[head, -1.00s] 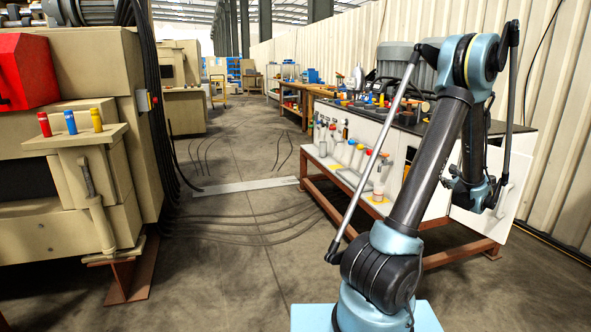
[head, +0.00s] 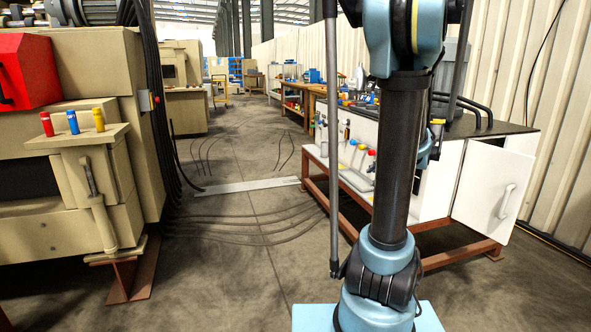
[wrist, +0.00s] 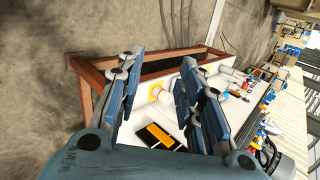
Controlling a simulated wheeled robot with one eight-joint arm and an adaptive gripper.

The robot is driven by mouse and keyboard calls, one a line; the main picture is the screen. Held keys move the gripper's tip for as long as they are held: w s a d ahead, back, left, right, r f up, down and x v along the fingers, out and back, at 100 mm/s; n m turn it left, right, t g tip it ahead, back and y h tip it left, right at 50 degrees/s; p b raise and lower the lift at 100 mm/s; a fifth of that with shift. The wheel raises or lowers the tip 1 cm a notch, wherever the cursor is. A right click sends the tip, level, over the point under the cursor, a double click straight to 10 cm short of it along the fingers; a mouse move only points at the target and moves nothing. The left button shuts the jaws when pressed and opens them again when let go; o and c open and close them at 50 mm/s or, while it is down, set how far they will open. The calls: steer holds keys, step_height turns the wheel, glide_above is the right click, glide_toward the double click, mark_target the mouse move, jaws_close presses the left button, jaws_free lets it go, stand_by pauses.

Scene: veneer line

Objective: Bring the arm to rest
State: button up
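My arm (head: 398,165) stands nearly upright in the head view, with its elbow joint at the top edge of the picture. My gripper (wrist: 160,85) shows in the wrist view with its blue-grey fingers spread apart. Nothing is held between the fingers. Beyond them is the white workbench (wrist: 190,136) on its brown frame, with a yellow-rimmed white item and a black and orange item behind the gap. In the head view the gripper itself cannot be made out; the upper arm hides part of the bench.
The workbench (head: 476,132) with a white handled door (head: 493,190) stands behind and right of my arm. A beige machine (head: 75,215) with red, blue and yellow knobs stands at left. Cables (head: 245,228) lie across the floor between them; the nearer floor is clear.

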steer(key=s+a+f+n+g, duration=0.1)
steer(key=s+a+n+g, duration=0.1)
steer(key=s+a+n, duration=0.5)
steer(key=s+a+f+n+g+h, duration=0.1)
steer(key=s+a+f+n+g, duration=0.1)
steer(key=s, duration=0.9)
steer(key=s+a+f+n+g+h, duration=0.2)
steer(key=s+f+n, duration=0.3)
steer(key=s, duration=0.6)
steer(key=shift+s+a+f+n, duration=0.15)
steer(key=shift+s+a+n, duration=0.2)
steer(key=shift+n, duration=0.25)
